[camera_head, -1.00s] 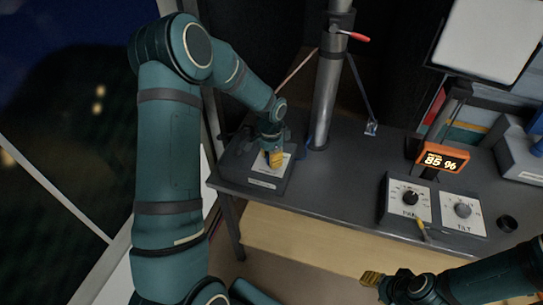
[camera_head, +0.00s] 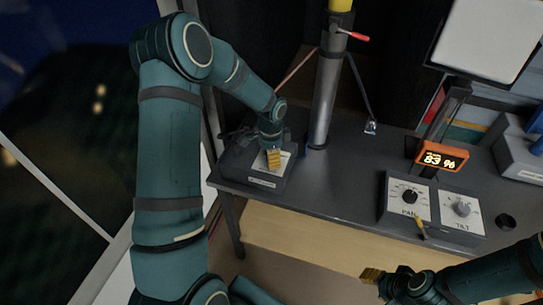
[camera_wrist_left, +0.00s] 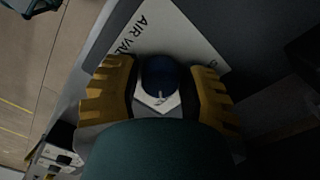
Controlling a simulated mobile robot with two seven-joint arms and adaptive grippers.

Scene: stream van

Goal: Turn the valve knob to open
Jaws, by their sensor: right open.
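The valve knob (camera_wrist_left: 160,76) is round and dark blue with a light pointer mark. It sits on a white plate (camera_wrist_left: 185,35) lettered "AIR VAL…", on a dark box (camera_head: 240,171) at the table's left end. My left gripper (camera_head: 273,158) points down over this plate. In the head view the gripper hides the knob. My right gripper (camera_head: 372,276) is open and empty, low in front of the table.
An orange display (camera_head: 442,157) reads about 83. A box with PAN and TILT knobs (camera_head: 435,207) stands at the right. The middle table top (camera_head: 340,185) is clear.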

